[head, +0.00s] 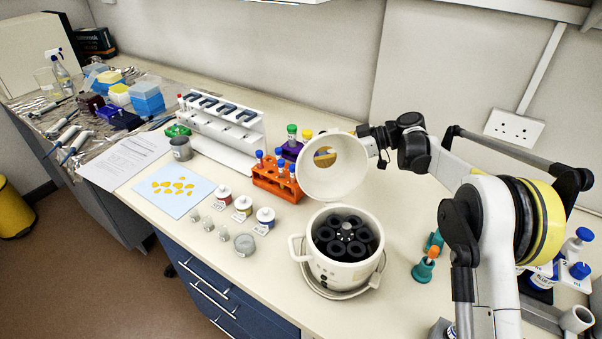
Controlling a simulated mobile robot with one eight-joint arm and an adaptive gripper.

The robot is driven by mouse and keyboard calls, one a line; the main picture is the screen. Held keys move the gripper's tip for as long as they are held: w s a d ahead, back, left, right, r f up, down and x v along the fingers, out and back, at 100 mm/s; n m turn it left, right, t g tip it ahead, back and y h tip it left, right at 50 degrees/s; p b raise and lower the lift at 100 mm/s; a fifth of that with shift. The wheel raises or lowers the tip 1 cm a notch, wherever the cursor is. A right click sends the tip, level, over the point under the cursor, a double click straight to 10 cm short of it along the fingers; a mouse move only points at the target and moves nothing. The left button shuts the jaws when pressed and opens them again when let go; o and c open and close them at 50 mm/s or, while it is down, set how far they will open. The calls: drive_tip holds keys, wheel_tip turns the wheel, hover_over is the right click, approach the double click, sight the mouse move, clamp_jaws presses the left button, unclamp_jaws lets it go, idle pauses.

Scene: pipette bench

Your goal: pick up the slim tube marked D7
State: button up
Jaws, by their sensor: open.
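No marking D7 can be read in the head view, so I cannot tell which tube is the one named. Slim tubes with blue caps (281,163) stand in an orange rack (268,181) in the middle of the bench. Behind it, tubes with green, yellow and red caps (292,131) stand in a purple rack (288,150). My gripper (368,141) is open, to the right of both racks, at the upper right edge of the raised white centrifuge lid. Its fingertips are small and dark here, and I cannot tell whether they touch the lid.
The white centrifuge (322,268) stands open in front of the racks, with a black rotor inside. A white pipette stand (215,150) is behind left. Small jars (243,204) and a blue card (160,203) lie left. Teal holders (423,270) stand right of the centrifuge.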

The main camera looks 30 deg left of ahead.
drive_tip(key=b+x, duration=0.1)
drive_tip(key=x, duration=0.4)
drive_tip(key=shift+s+b, duration=0.1)
drive_tip(key=shift+b, duration=0.3)
drive_tip(key=shift+d+r, duration=0.1)
drive_tip(key=c, duration=0.9)
